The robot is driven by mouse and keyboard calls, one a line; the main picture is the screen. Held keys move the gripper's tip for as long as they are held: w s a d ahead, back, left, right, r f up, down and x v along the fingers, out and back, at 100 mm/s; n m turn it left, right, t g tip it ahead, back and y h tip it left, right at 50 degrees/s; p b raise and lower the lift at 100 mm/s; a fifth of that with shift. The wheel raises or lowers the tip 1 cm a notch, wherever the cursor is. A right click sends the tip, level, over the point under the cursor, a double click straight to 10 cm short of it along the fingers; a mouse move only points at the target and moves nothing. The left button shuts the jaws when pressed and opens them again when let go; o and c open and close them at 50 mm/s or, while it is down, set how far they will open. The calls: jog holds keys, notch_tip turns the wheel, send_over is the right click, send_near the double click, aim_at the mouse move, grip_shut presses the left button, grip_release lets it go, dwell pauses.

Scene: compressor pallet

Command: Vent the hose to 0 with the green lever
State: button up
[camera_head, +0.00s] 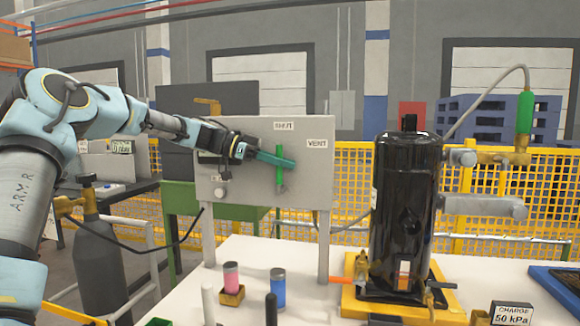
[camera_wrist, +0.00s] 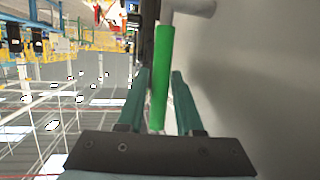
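The green lever (camera_head: 280,172) stands about upright on the front of a grey panel (camera_head: 245,185) in the head view. A "VENT" label (camera_head: 317,143) is at its right, and a smaller label (camera_head: 283,126), hard to read, is above it. My gripper (camera_head: 277,160) reaches in from the left, its teal fingers at the lever's middle. In the wrist view the lever (camera_wrist: 161,75) runs between the two fingers of my gripper (camera_wrist: 160,100), with visible gaps beside it. The fingers are open around it. The hose pressure reading is not legible.
A black compressor (camera_head: 405,205) stands on a yellow pallet (camera_head: 365,303) at the right. A green-handled hose fitting (camera_head: 525,113) is at its upper right. Pink (camera_head: 231,274) and blue (camera_head: 278,288) cylinders and a "CHARGE 50 kPa" sign (camera_head: 512,314) stand on the white table (camera_head: 320,300).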

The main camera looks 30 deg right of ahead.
jog(key=b+v, duration=0.1)
jog(key=v, duration=0.8)
jog(key=s+a+f+n+t+y+p, duration=0.2)
jog(key=s+a+f+n+t+y, duration=0.15)
jog(key=a+f+n, duration=0.35)
jog(key=s+a+f+n+t+y+p, duration=0.2)
jog(key=s+a+f+n+y+p, duration=0.15)
jog(key=f, duration=0.45)
jog(key=s+a+f+n+t+y+p, duration=0.1)
jog(key=s+a+n, duration=0.3)
jog(key=a, duration=0.4)
jog(key=s+a+f+n+t+y+p, duration=0.1)
jog(key=s+a+n+y, duration=0.1)
jog(key=a, duration=0.7)
jog(key=s+a+f+n+t+y+p, duration=0.1)
jog(key=s+a+n+t+y, duration=0.1)
jog(key=s+a+n, duration=0.3)
jog(key=a+n, duration=0.1)
jog(key=a, duration=0.2)
jog(key=shift+s+a+f+n, duration=0.2)
jog(key=shift+s+a+n, duration=0.1)
jog(key=shift+s+n, duration=0.05)
